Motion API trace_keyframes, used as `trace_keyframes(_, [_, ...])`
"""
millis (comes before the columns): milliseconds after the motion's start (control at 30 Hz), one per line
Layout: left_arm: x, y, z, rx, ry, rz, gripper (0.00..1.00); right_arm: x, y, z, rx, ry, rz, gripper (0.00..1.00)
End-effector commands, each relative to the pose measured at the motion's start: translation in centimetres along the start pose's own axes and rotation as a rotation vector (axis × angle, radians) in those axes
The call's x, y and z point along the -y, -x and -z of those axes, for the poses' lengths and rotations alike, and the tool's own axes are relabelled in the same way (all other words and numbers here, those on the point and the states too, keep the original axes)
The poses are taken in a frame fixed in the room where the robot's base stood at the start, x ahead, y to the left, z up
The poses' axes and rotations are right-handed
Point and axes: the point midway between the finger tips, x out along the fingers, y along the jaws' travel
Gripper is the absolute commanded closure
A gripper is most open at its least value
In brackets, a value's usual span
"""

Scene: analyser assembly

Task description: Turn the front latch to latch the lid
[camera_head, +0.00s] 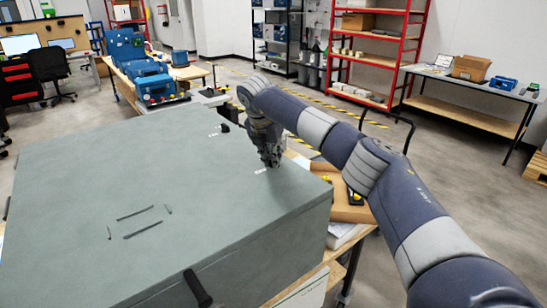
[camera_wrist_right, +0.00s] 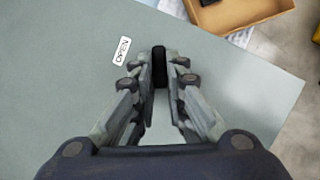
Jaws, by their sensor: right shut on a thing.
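The large grey-green lid (camera_head: 110,180) lies flat as the top of a big box. My right gripper (camera_head: 270,163) points down onto the lid near its right edge. In the right wrist view, its fingers (camera_wrist_right: 160,80) are closed on a narrow black latch (camera_wrist_right: 159,54). A white label reading "OPEN" (camera_wrist_right: 121,46) is beside that latch, to its left in the wrist view. In the head view the gripper hides this latch. Another black latch (camera_head: 224,127) stands farther back, with a small white label near it. My left gripper is not in view.
A black handle (camera_head: 198,290) sticks out at the box's near side. A cardboard tray (camera_head: 345,205) is on the wooden table right of the box. A blue machine (camera_head: 150,80) stands on a bench behind.

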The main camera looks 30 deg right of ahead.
Motion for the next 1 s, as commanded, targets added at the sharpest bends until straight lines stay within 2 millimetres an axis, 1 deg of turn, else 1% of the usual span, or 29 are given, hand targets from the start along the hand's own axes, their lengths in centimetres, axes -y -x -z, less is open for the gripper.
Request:
trace_keyframes(200, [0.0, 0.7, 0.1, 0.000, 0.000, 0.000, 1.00, -0.5, 0.3, -0.2, 0.003, -0.185, 0.074, 1.00])
trace_keyframes(433, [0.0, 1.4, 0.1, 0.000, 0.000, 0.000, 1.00, -0.6, 0.3, -0.3, 0.003, -0.325, 0.131, 1.00])
trace_keyframes(700, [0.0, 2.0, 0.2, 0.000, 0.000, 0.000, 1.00, -0.8, 0.2, -0.3, 0.003, -0.414, 0.167, 1.00])
trace_keyframes(1000, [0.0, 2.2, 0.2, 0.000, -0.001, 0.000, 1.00, -0.8, 0.1, -0.3, 0.003, -0.449, 0.180, 1.00])
